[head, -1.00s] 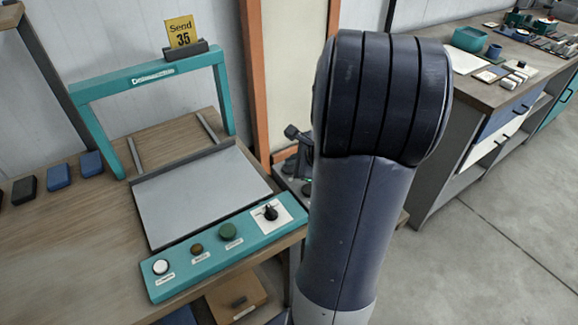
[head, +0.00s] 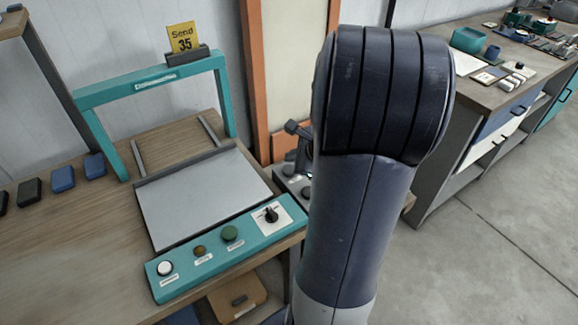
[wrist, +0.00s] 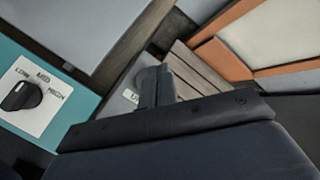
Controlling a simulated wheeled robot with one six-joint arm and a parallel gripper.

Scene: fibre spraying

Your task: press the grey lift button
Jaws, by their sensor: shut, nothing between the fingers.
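My gripper (wrist: 155,88) is shut and empty in the wrist view, its fingers over a grey box (wrist: 118,103) beside the teal console. A label starting with "U" shows on that box. A pale grey rounded shape behind the fingers may be the lift button, but the fingers mostly cover it, and I cannot tell whether they touch it. In the head view the grey box (head: 291,183) stands just right of the console, with my gripper (head: 297,152) above it, partly hidden by my arm.
The teal console (head: 215,250) carries a white button (head: 165,268), an amber one (head: 200,251), a green one (head: 230,233) and a black knob (head: 270,214). A teal arch (head: 150,75) stands behind. Orange-framed panel (head: 255,80) is close behind the box. Floor is clear at right.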

